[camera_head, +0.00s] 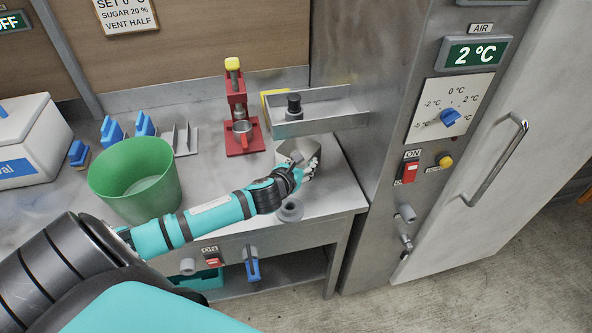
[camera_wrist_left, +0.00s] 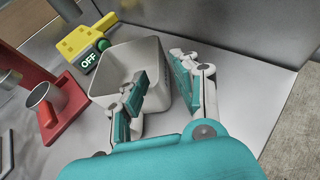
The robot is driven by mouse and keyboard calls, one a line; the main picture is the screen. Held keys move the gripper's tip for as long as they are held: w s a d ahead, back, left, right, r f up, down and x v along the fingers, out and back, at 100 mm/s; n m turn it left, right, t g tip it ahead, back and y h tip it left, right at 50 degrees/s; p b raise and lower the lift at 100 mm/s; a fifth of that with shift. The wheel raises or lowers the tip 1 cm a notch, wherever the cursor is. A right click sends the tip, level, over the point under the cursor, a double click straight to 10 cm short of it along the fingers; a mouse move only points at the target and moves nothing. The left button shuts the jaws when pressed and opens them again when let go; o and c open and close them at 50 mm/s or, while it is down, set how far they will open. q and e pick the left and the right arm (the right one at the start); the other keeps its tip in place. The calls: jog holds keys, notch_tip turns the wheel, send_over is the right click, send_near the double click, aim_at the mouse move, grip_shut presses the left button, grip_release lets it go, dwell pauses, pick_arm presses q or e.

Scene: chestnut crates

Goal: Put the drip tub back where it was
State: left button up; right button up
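The drip tub looks to be the grey-beige square tub (camera_head: 284,150) on the metal counter, below a small metal shelf. In the left wrist view the tub (camera_wrist_left: 108,62) stands upright and looks empty. My left gripper (camera_head: 305,170) is at its near side, partly covering it in the head view. In the left wrist view the gripper (camera_wrist_left: 160,72) has its fingers spread, one over the tub's opening and one outside its right wall. I cannot tell whether either finger touches the wall. My right gripper is not in view.
A red press (camera_head: 240,110) stands left of the tub, and a yellow box (camera_wrist_left: 82,42) marked OFF stands behind it. A green bucket (camera_head: 110,178) is further left. A metal shelf (camera_head: 340,122) overhangs the back, and a steel cabinet (camera_head: 385,60) borders the right.

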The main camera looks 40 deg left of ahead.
pick_arm(q)
jog(key=v, duration=0.6)
dwell(0.4)
jog(key=s+d+f+n+g+h, duration=0.1)
jog(key=s+d+f+n+g, duration=0.3)
jog(key=s+n, duration=0.6)
jog(key=s+d+f+n+g, duration=0.1)
jog(key=s+d+n+g, duration=0.1)
jog(key=s+d+n, duration=0.75)
jog(key=s+d+f+n+g+h, duration=0.15)
jog(key=s+n+g, duration=0.35)
jog(key=n, duration=0.8)
jog(key=s+f, duration=0.3)
jog(key=f, duration=2.5)
jog(key=s+a+f+g+b, duration=0.1)
jog(key=s+a+f, duration=0.2)
jog(key=s+f, duration=1.2)
jog(key=shift+s+a+f, duration=0.15)
jog(key=shift+s+f, duration=0.15)
jog(key=shift+s, duration=0.35)
